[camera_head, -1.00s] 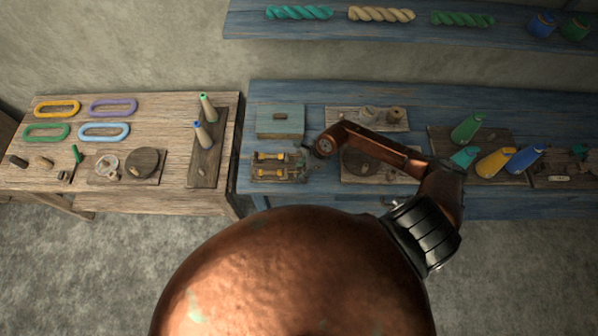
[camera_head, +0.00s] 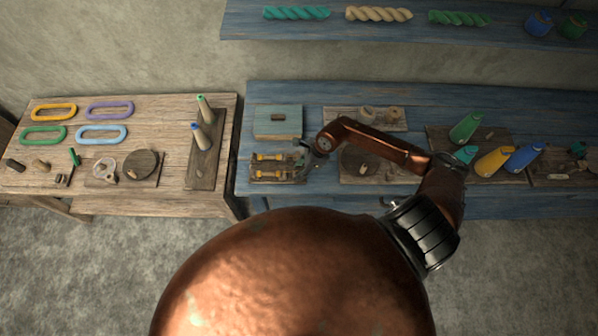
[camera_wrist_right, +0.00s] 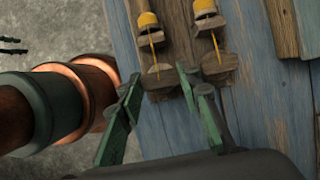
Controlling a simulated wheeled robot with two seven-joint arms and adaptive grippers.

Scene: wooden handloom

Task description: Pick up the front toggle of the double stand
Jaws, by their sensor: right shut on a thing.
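The double stand (camera_head: 262,181) is a small wooden rack on the blue table, left of my right arm in the head view. It carries two yellow-wound bobbins (camera_head: 269,157), one behind the other. In the right wrist view, a yellow thread runs from each bobbin to a small wooden toggle. The front toggle (camera_wrist_right: 160,77) lies between the fingertips of my right gripper (camera_wrist_right: 160,80); the rear toggle (camera_wrist_right: 219,64) is just outside the right finger. The right gripper, shut on the front toggle, is small and dark in the head view (camera_head: 304,160). My left gripper does not show clearly.
A blue-grey box (camera_head: 277,122) stands behind the stand. A board with a dark disc (camera_head: 358,160) lies to its right, partly behind my arm. A wooden table (camera_head: 110,180) adjoins on the left.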

